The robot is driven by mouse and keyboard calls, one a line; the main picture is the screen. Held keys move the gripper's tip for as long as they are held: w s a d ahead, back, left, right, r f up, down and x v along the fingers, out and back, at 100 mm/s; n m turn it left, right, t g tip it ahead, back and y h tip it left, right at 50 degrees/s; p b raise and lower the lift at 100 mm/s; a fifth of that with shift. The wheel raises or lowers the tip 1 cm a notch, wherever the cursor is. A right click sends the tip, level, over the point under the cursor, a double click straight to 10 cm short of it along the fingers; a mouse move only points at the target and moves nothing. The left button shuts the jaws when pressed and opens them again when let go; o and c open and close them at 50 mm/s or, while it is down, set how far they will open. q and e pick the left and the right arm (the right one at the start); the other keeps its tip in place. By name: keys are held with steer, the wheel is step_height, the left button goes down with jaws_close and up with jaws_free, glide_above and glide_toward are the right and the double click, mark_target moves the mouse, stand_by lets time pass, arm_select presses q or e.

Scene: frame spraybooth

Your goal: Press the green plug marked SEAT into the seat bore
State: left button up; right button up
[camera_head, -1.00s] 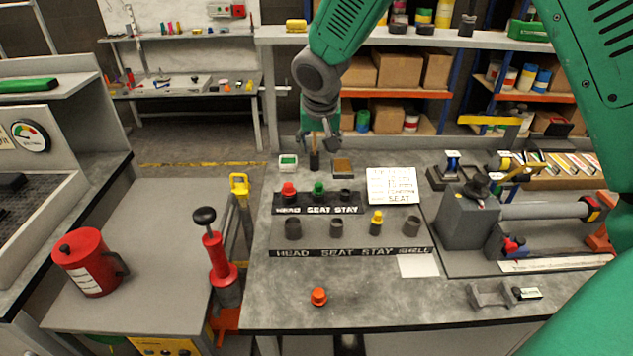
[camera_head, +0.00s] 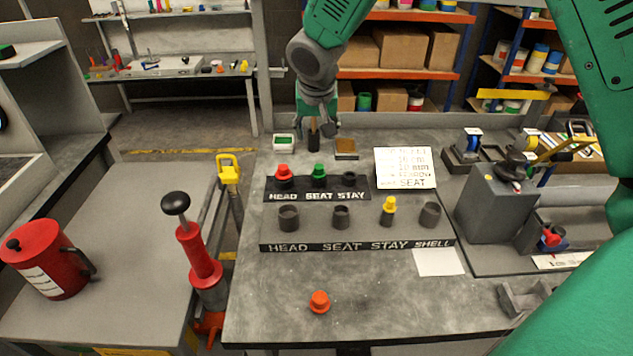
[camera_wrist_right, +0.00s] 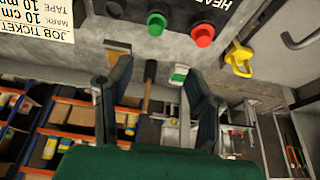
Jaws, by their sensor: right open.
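The green plug (camera_head: 319,170) stands upright in the middle, SEAT place of the small black back rack (camera_head: 355,187). The seat bore (camera_head: 341,217) is a grey open cup above the SEAT label on the front block (camera_head: 350,246); it looks empty. My left gripper is out of view.
A red plug (camera_head: 283,172) stands beside the green one. A yellow plug (camera_head: 389,207) sits at the STAY cup. An orange knob (camera_head: 319,301) lies on the front bench. A job ticket (camera_head: 405,168) stands right of the rack. A grey fixture (camera_head: 495,205) is further right.

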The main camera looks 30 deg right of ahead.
steer(key=f, duration=0.1)
glide_toward(318, 166)
steer(key=x, duration=0.5)
steer(key=shift+w+a, duration=0.15)
steer(key=shift+w, duration=0.1)
steer(key=x, duration=0.5)
steer(key=shift+s+d+p, duration=0.2)
steer(key=shift+s+p, duration=0.1)
steer(key=shift+w+d+f, duration=0.1)
steer(key=shift+d+f, duration=0.1)
steer(key=shift+a+r, duration=0.1)
steer(key=shift+a, duration=0.15)
steer(key=c, duration=0.8)
